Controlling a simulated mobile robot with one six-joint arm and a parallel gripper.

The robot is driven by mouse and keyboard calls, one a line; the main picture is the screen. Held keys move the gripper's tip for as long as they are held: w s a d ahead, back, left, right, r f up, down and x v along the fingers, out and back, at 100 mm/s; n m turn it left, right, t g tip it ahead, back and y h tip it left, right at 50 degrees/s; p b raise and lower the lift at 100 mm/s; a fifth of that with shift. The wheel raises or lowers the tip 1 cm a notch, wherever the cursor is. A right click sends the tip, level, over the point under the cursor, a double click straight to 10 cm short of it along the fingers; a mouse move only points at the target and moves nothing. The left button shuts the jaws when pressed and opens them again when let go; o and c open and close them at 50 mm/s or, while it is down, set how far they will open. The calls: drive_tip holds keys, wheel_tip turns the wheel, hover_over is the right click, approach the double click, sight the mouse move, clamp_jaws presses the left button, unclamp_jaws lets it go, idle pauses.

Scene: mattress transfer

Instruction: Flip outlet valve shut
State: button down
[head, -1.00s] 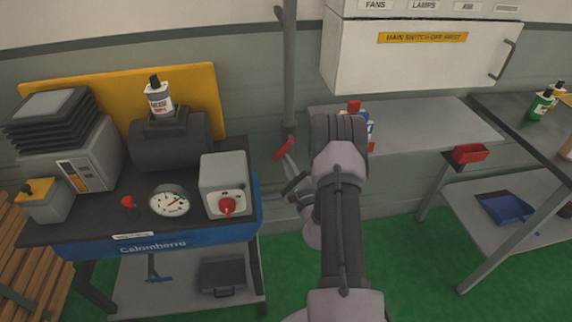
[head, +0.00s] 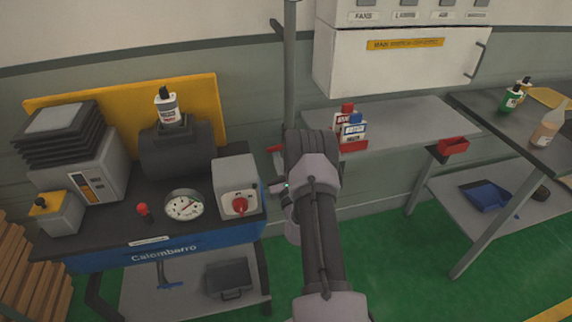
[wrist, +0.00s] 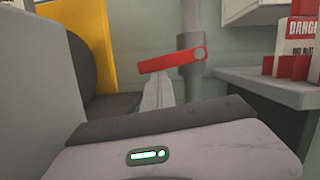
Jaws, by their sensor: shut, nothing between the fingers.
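A red lever handle (head: 274,149), which looks like the outlet valve's, sits beside the grey upright pipe (head: 290,80). My arm hides its right part in the head view. In the wrist view the red lever (wrist: 172,60) lies nearly level, its left end slightly lower, with a round pivot at its right end. My gripper (head: 275,187) is just below the lever, right of the blue bench. In the wrist view my gripper (wrist: 158,92) points toward the lever, its fingers together and empty, just under the bar. Whether they touch it I cannot tell.
The bench carries a grey box with a red knob (head: 239,204), a gauge (head: 185,205) and a dark tank (head: 172,148) close on the left. A grey shelf (head: 420,120) with red and blue containers stands at right. Green floor (head: 400,280) is open in front.

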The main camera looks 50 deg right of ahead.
drive_tip(key=shift+w+a+r+m, duration=0.1)
drive_tip(key=shift+w+r+m, duration=0.05)
drive_tip(key=shift+r+m, duration=0.3)
drive_tip(key=shift+r+p, duration=0.15)
drive_tip(key=shift+p, duration=0.15)
